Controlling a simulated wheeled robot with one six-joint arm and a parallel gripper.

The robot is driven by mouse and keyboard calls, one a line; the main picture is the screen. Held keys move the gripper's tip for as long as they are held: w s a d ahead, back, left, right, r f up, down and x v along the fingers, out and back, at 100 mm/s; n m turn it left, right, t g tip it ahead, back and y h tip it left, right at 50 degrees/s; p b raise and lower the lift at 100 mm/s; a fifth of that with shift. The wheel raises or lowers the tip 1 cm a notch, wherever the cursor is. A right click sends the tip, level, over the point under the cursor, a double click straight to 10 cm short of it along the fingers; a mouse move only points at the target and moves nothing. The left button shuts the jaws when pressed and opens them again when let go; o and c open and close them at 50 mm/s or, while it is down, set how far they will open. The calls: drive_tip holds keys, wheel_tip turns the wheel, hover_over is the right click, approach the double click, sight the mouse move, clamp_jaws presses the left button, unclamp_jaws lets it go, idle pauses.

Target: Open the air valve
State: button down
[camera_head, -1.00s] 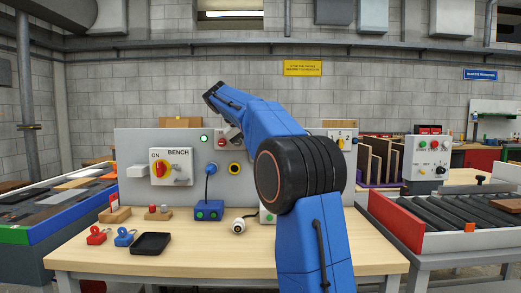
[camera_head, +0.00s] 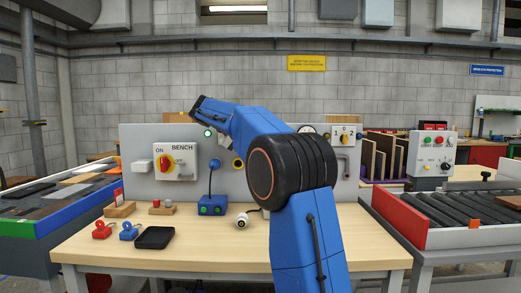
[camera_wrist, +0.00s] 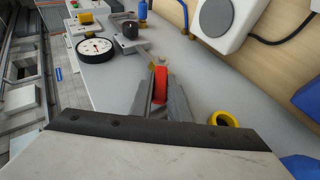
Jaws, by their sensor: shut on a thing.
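The air valve shows in the wrist view as a red handle (camera_wrist: 161,84) with a small brass-coloured part at its far end. My gripper (camera_wrist: 160,92) has its two grey fingers on either side of the red handle and is shut on it. The handle stands close to the grey panel (camera_wrist: 120,85). In the head view my blue arm reaches up over the bench to the panel and hides the valve. The handle's exact angle is hard to tell.
A round pressure gauge (camera_wrist: 94,48) and a yellow ring (camera_wrist: 223,119) are near the valve. A rotary switch (camera_head: 168,162) is on the panel's left. A black tray (camera_head: 155,237), red padlock (camera_head: 102,229) and blue padlock (camera_head: 129,231) lie on the bench (camera_head: 190,262).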

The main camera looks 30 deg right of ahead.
drive_tip(key=c, duration=1.7)
unclamp_jaws()
drive_tip(key=shift+a, duration=0.1)
drive_tip(key=v, duration=1.7)
drive_tip(key=shift+r, duration=0.15)
